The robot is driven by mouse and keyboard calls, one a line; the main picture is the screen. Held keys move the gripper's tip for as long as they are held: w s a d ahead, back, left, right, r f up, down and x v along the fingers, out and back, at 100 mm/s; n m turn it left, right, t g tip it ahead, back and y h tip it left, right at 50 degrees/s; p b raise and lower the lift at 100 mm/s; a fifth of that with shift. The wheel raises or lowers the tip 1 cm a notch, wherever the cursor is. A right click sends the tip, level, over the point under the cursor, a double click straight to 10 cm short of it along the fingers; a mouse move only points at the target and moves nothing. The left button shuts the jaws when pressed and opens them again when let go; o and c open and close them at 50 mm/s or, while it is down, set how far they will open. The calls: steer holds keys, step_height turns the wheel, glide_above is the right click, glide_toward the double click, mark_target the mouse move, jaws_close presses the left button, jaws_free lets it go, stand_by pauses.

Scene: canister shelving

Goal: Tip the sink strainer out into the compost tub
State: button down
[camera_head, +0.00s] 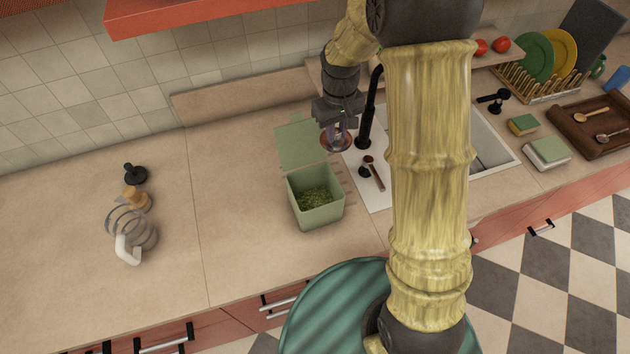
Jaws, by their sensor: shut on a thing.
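The compost tub (316,214) is a light green square box on the counter, left of the sink. Its lid (299,146) stands open at the back, and green scraps (315,197) lie inside. My gripper (337,125) points down above the counter, behind and slightly right of the tub's opening. It is shut on the sink strainer (337,145), a small round dark-reddish piece just under the fingers, apart from the tub's opening. What the strainer holds is too small to tell.
A black tap (368,112) stands close to the right of my gripper. My arm hides much of the sink (490,148). A small wooden-handled tool (375,175) lies by the sink's left edge.

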steer(key=shift+w+d+r+p, duration=0.15)
steer(key=shift+r+p, duration=0.25)
steer(key=shift+r, duration=0.1)
steer(key=shift+w+d+r+p, duration=0.4)
steer(key=shift+w+d+p, duration=0.1)
steer(key=shift+w+d+r+p, duration=0.45)
steer(key=shift+w+r+p, duration=0.1)
steer(key=shift+r+p, duration=0.1)
steer(key=shift+w+d+r+p, duration=0.95)
steer(key=shift+w+r+p, duration=0.05)
steer(key=shift+p, duration=0.05)
